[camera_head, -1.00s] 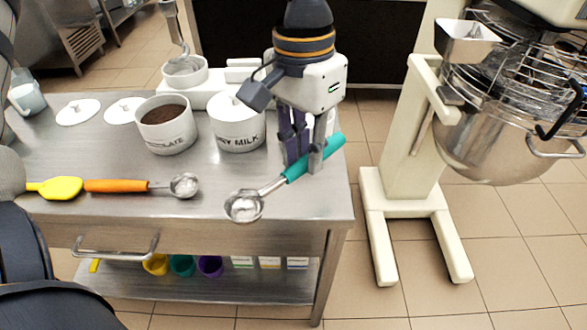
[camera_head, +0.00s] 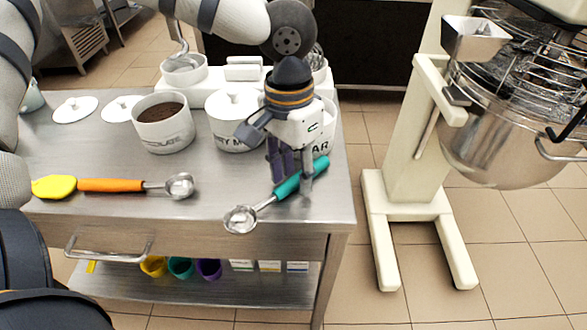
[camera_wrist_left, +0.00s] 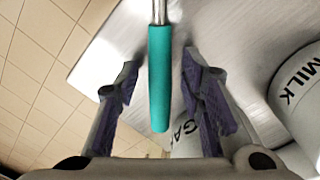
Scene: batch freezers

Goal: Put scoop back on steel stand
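A scoop with a teal handle (camera_head: 287,187) and a round steel bowl (camera_head: 240,219) lies at the front right of the steel stand (camera_head: 200,208), a table with a drawer and lower shelf. Its bowl is at the front edge. My left gripper (camera_head: 290,185) points down over the handle. In the left wrist view, its purple-padded fingers (camera_wrist_left: 160,85) are apart on either side of the teal handle (camera_wrist_left: 160,80), with a gap on each side. A second scoop with an orange handle (camera_head: 112,185) lies at the left. My right gripper is not in view.
A chocolate tub (camera_head: 165,125), a milk tub (camera_head: 228,128) and a partly hidden sugar tub (camera_head: 325,130) stand behind. A yellow spatula (camera_head: 54,187) lies at the left. A large mixer (camera_head: 500,145) stands on the floor at the right.

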